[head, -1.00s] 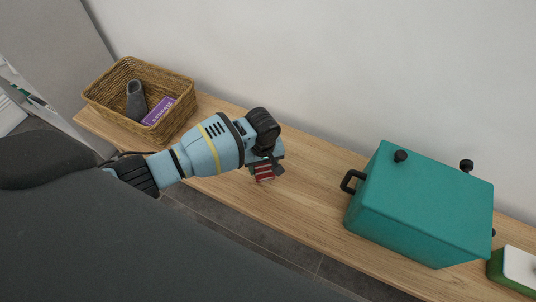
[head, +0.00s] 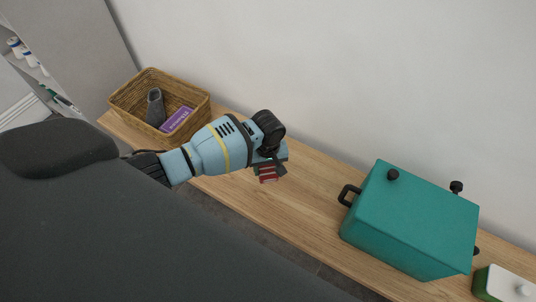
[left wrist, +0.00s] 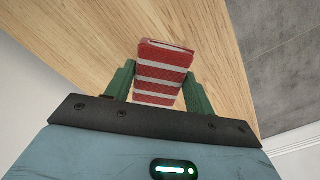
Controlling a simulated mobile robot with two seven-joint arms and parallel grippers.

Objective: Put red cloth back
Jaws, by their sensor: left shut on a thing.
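The red cloth (head: 268,173), folded with white stripes, is held at the end of my left gripper (head: 270,168) above the wooden bench. In the left wrist view the striped cloth (left wrist: 163,72) sits between the two green fingers of my left gripper (left wrist: 160,85), which are shut on it. Bare wood lies behind the cloth in that view. In the head view much of the cloth is hidden by the gripper. My right gripper is not in view.
A wicker basket (head: 129,112) holding a grey item (head: 155,107) and a purple box (head: 176,120) stands on the left of the bench (head: 310,215). A teal box (head: 415,217) with black handles and a green-and-white item (head: 503,285) stand to the right. The bench between basket and teal box is clear.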

